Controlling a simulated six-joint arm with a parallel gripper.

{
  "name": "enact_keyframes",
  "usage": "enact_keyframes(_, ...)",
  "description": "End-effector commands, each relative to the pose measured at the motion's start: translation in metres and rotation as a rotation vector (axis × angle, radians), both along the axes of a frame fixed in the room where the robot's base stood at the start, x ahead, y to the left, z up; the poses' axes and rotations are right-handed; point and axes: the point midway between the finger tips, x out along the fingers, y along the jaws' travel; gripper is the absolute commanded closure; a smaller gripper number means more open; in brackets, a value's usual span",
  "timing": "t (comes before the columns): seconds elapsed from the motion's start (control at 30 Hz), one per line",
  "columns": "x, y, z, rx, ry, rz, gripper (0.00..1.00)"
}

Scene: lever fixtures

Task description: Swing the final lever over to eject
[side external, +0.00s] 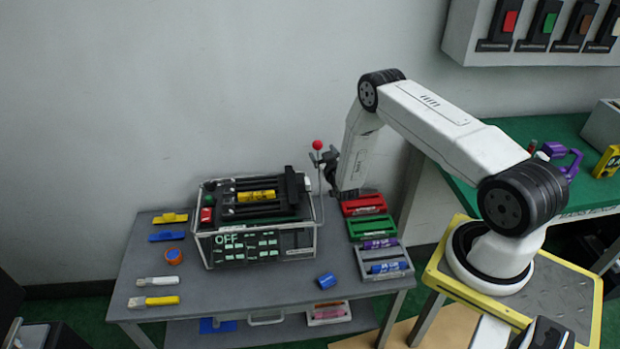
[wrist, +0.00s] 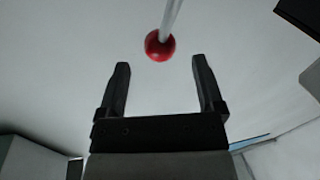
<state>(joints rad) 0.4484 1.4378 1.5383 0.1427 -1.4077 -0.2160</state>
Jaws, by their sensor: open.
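The lever (side external: 319,170) is a thin pale rod with a red ball knob (side external: 318,145) on top. It stands about upright at the right end of a black-and-grey machine (side external: 258,218) whose front reads OFF. My gripper (side external: 322,158) is just right of the rod, close below the knob. In the wrist view my gripper (wrist: 162,82) is open and empty. The red knob (wrist: 160,46) and its rod show just beyond the fingertips, roughly centred between them. I see no contact with the lever.
The machine stands on a grey table (side external: 150,255). A red tray (side external: 363,205), a green tray (side external: 367,227) and a grey tray (side external: 385,264) lie at the table's right. A blue cylinder (side external: 326,280) lies near the front edge. Several small tools lie at the left.

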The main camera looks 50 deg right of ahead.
Motion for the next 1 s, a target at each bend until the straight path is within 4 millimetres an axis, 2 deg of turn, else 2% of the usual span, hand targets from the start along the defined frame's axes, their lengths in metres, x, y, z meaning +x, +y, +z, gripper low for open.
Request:
enact_keyframes(0.3, 0.027, -0.018, 0.0, -0.001, 0.0, 0.0, 0.14)
enact_keyframes(0.5, 0.038, -0.025, 0.0, -0.001, 0.001, 0.001, 0.14)
enact_keyframes(0.97, 0.042, -0.028, 0.0, 0.0, 0.002, 0.001, 0.14)
enact_keyframes(1.0, 0.042, -0.028, 0.0, 0.0, 0.002, 0.001, 0.27)
